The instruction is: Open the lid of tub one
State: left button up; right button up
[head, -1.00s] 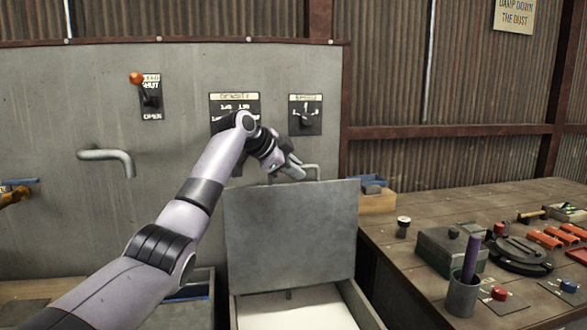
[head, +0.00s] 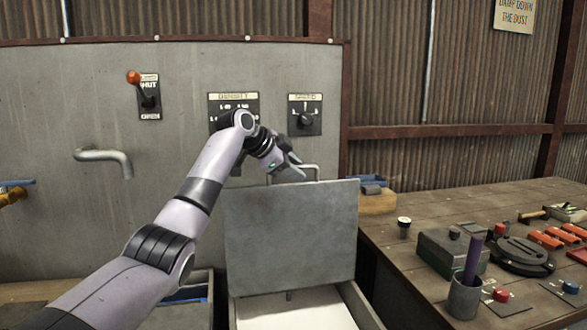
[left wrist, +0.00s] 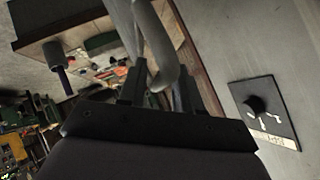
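The tub (head: 352,302) stands at the bottom middle of the head view with pale white contents. Its flat grey lid (head: 290,240) stands raised, almost upright, at the back of the tub. I see no number on it. My left gripper (head: 294,167) is just above and behind the lid's top edge, close to a grey bent pipe (head: 310,167) on the wall panel. In the left wrist view the fingers of my left gripper (left wrist: 158,88) are apart, with the pipe (left wrist: 155,45) showing between or beyond them; contact cannot be told. My right gripper is not in view.
The wall panel holds an orange-knobbed lever (head: 134,77), a dial (head: 305,120) and another bent pipe (head: 105,158). A wooden bench (head: 400,250) on the right carries a green box (head: 445,252), a grey cup (head: 463,300) and several tools.

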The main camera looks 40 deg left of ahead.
pick_arm(q)
jog(key=shift+s+f, duration=0.1)
jog(key=shift+s, duration=0.05)
jog(key=shift+s+a+r, duration=0.1)
jog(key=shift+s+r, duration=0.1)
jog(key=b+v, duration=0.1)
jog(key=v, duration=0.5)
jog(key=shift+r+b, duration=0.25)
jog(key=shift+b, duration=0.1)
jog(key=shift+s, duration=0.1)
jog(key=shift+f, duration=0.1)
